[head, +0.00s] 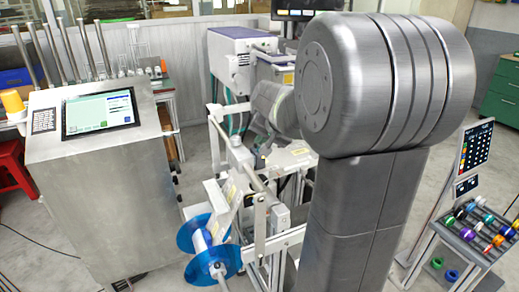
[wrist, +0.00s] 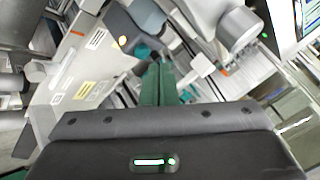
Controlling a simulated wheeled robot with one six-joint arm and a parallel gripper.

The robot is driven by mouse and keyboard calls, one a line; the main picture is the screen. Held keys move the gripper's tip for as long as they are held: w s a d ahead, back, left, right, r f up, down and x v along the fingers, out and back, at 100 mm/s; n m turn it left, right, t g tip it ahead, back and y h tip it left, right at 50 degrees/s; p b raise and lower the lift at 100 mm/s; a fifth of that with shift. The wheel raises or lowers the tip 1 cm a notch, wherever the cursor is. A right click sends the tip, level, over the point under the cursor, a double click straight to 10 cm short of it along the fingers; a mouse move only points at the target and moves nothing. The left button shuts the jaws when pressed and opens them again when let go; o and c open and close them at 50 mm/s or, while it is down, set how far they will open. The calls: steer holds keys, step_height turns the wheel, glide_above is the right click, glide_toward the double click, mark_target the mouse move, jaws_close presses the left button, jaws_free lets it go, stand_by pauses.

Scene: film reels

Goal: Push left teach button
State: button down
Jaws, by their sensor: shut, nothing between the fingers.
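My gripper (wrist: 158,82) shows in the wrist view as two green fingers pressed together, with nothing between them. It points into a machine with pale metal panels and grey rounded parts. In the head view my own arm covers much of the machine (head: 240,155), and the fingertips cannot be made out.
A steel cabinet with a lit touchscreen (head: 100,112) stands at the left. A blue reel (head: 209,250) sits low on the machine's front. A purple-topped white unit (head: 232,62) stands behind. A rack of colored spools (head: 480,230) is at the right. Bare floor shows at the lower left.

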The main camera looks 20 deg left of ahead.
steer(key=shift+f, duration=0.4)
steer(key=shift+f+b, duration=0.4)
steer(key=shift+b, duration=0.2)
stand_by(0.3)
steer(key=shift+r, duration=0.1)
steer(key=shift+r+p, duration=0.65)
steer(key=shift+r, duration=0.1)
steer(key=shift+r+p, duration=1.95)
steer(key=shift+r, duration=0.55)
